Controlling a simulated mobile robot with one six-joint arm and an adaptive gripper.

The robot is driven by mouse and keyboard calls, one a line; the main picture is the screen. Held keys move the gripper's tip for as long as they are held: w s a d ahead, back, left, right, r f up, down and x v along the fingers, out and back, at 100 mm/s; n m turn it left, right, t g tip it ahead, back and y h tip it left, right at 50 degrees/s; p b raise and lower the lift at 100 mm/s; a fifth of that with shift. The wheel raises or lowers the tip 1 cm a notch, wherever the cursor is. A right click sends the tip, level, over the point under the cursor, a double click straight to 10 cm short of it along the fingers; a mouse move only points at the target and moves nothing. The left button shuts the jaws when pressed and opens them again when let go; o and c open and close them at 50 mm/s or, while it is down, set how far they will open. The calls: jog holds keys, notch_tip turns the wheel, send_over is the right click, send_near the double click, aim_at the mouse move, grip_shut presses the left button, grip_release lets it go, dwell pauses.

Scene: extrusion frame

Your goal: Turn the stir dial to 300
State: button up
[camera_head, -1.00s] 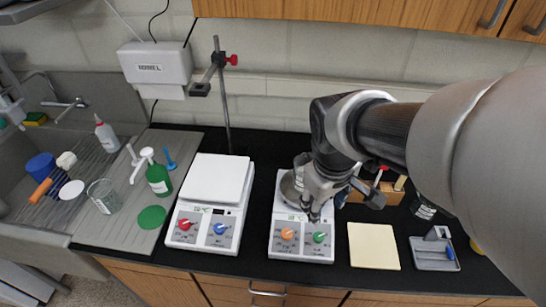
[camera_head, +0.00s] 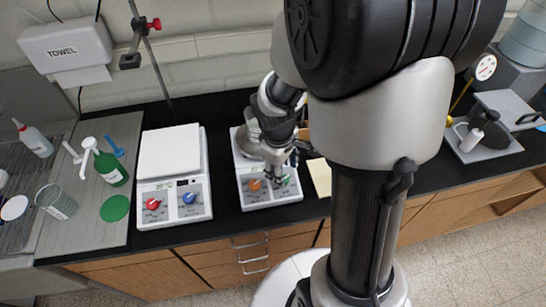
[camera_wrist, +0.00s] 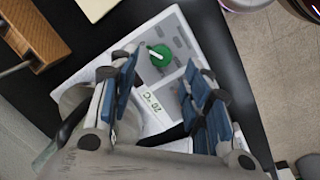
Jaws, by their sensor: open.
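The right hot plate stirrer (camera_head: 270,199) has an orange dial (camera_head: 255,185) and a green dial (camera_head: 286,180) on its front panel. Labels are too small to tell which dial is for stirring. My gripper (camera_head: 277,174) is over this panel and hides part of it. In the wrist view my gripper (camera_wrist: 164,72) is open, with the green dial (camera_wrist: 160,57) showing between and just beyond its fingertips. I cannot tell whether they touch it. A white pointer line shows on the dial. A display reading about 20 °C (camera_wrist: 152,108) is also between the fingers.
A second hot plate stirrer (camera_head: 170,152) with red and blue dials stands to the left. A wooden block (camera_wrist: 33,35) is close by in the wrist view. A stand with a clamp (camera_head: 139,32) rises behind.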

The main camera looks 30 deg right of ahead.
aim_at(285, 176)
jog(key=f, duration=0.1)
jog(key=f+b, duration=0.1)
jog(key=f, duration=0.3)
jog(key=shift+w+d+f, duration=0.25)
jog(key=shift+d, duration=0.1)
jog(key=shift+c, duration=0.4)
grip_shut()
jog(key=m, duration=0.5)
jog(key=shift+d+r+m+y, duration=0.1)
jog(key=shift+d+m+y, duration=0.05)
jog(key=shift+m+y, duration=0.2)
jog(key=m+y, duration=0.1)
jog(key=m, duration=0.5)
jog(key=shift+d, duration=0.1)
